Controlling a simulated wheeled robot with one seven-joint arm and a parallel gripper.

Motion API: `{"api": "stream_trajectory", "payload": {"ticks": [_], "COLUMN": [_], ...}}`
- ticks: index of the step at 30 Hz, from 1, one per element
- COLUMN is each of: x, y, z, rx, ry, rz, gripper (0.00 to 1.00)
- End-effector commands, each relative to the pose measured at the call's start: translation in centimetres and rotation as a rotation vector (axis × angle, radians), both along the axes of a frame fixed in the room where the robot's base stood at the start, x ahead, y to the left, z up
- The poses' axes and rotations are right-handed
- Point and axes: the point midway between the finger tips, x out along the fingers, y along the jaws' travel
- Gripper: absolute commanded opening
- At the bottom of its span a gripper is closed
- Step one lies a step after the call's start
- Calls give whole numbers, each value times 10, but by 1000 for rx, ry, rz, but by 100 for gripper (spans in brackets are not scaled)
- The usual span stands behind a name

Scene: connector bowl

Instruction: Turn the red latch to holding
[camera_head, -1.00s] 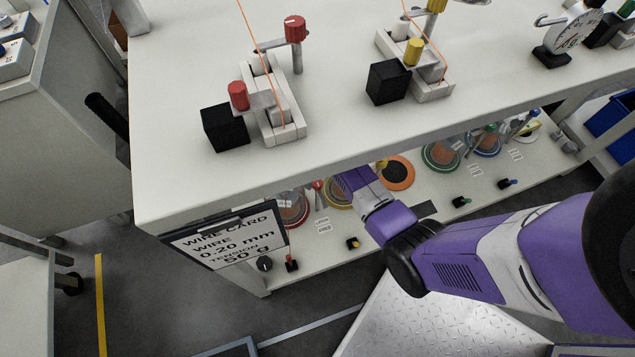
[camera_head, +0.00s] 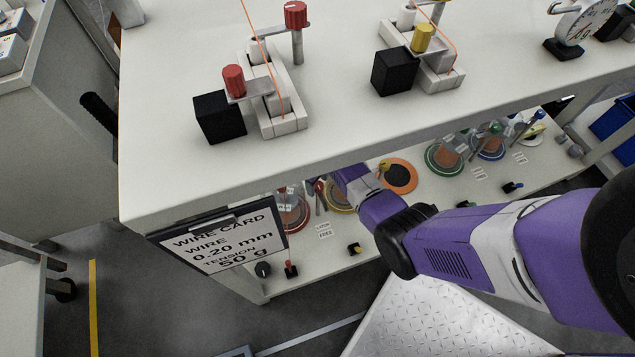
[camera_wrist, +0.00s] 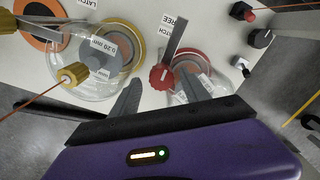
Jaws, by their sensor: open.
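The red latch (camera_wrist: 162,77) is a red knob with a grey lever (camera_wrist: 175,42) on the lower shelf. In the wrist view its lever points up toward a small label reading "LATCH" and "FREE" (camera_wrist: 172,20). My gripper (camera_wrist: 160,88) is open, its two grey fingers on either side of the red knob, with nothing visibly held. I cannot tell whether the fingers touch it. In the head view my gripper is largely hidden under the bench top.
A red-rimmed spool (camera_wrist: 188,72) lies right beside the latch; a yellow-rimmed spool (camera_wrist: 118,50) under a clear cover is to its left. A yellow-brass knob (camera_wrist: 73,74) is further left. The bench top (camera_head: 340,110) overhangs the shelf, and a wire card (camera_head: 222,240) hangs at its front.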

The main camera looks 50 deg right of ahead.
Motion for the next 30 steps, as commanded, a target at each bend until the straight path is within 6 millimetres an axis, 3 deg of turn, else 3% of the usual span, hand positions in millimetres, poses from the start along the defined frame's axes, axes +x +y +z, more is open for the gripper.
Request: {"api": "stream_trajectory", "payload": {"ticks": [5,13,30], "x": [0,0,0], "y": [0,-1,-4], "z": [0,1,1], "rx": [0,-1,-7], "ry": [0,0,-2], "rz": [0,-1,-5], "gripper": [52,0,0]}}
